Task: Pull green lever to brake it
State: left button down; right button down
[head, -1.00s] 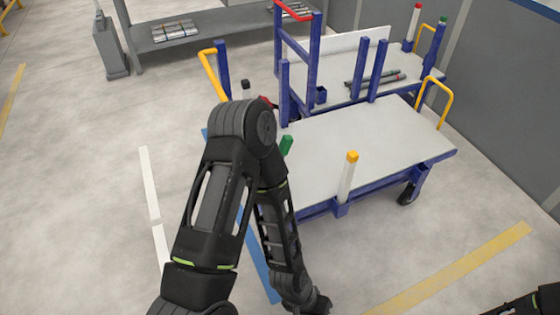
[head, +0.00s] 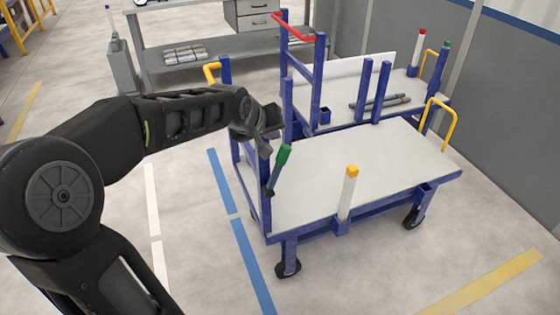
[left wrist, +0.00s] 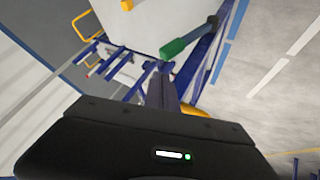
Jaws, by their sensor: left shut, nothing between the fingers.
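The green lever (head: 280,165) stands at the near left corner of the front cart (head: 350,170), tilted, with its green grip at the top and a dark shaft below. It also shows in the left wrist view (left wrist: 178,46), just beyond my fingers. My left gripper (head: 265,148) is shut and empty, right beside the lever's grip on its left and far side. In the left wrist view the shut fingers (left wrist: 163,88) point toward the lever. I cannot tell whether they touch it. My right gripper is not in view.
A white post with a yellow top (head: 348,192) stands on the cart's near edge. Blue uprights rise by the lever, and a red handle (head: 295,30) is above. A second cart with dark pipes (head: 380,103) stands behind. The floor in front is clear.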

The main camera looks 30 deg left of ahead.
pick_arm(q)
jog(key=s+n, duration=0.1)
jog(key=s, duration=0.1)
jog(key=s+a+n+g, duration=0.1)
jog(key=s+r+n+g, duration=0.1)
jog(key=s, duration=0.1)
jog(key=shift+s+a+n, duration=0.3)
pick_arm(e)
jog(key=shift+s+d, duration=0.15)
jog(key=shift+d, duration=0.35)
pick_arm(q)
jog(key=shift+f, duration=0.1)
jog(key=p, duration=0.1)
send_over(277, 170)
notch_tip(277, 170, down, 10)
jog(key=shift+s+a, duration=0.1)
jog(key=shift+s, duration=0.35)
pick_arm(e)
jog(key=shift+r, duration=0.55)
pick_arm(q)
jog(key=shift+w+g+y, duration=0.15)
jog(key=shift+g+y, duration=0.15)
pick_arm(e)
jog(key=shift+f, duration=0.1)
